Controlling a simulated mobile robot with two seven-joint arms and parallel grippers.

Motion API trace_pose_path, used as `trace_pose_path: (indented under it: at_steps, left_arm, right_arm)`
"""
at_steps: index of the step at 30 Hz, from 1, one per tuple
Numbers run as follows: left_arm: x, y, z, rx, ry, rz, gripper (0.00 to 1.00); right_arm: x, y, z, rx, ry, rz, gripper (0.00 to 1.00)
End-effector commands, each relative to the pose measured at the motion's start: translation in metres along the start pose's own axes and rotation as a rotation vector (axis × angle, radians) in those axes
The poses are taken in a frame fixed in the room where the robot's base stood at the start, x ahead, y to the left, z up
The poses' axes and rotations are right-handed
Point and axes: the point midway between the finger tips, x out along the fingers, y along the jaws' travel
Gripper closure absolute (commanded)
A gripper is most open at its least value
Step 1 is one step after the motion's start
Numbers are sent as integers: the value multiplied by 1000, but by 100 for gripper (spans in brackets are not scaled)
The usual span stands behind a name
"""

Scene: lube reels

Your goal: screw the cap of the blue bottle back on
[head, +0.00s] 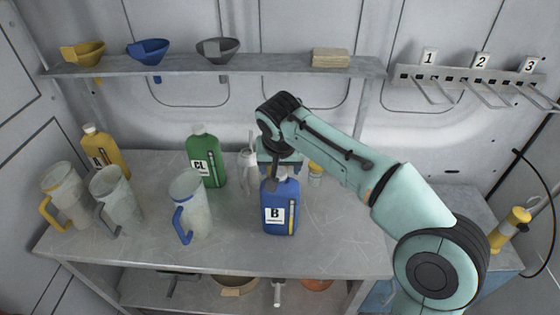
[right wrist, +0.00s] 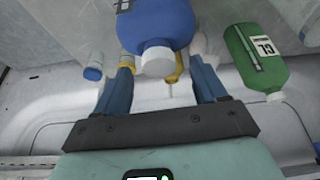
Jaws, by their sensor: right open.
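The blue bottle (head: 281,208), labelled B, stands upright on the grey bench near its front edge. My right gripper (head: 281,170) is directly above it, pointing down, and hides the bottle's top in the head view. The open fingers are on either side of this top, with gaps visible on both sides. I cannot tell how tightly the cap sits. My left gripper is not in view.
Jugs (head: 189,207) and a yellow bottle (head: 104,150) stand further left. A shelf (head: 210,66) with funnels runs above. The bench right of the blue bottle is mostly clear.

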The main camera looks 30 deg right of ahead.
Motion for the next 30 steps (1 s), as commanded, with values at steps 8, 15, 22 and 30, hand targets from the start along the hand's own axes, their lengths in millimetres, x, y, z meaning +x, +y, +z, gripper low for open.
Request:
trace_pose_path:
  at_steps: [8,15,22,30]
  left_arm:
    - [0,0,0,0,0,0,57]
    - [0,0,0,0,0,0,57]
    - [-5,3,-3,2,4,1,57]
    - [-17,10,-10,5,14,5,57]
  right_arm:
    - [2,0,0,1,0,0,29]
    - [1,0,0,1,0,0,88]
    - [1,-2,-1,107,-1,47,88]
    - [1,-2,-2,390,1,162,88]
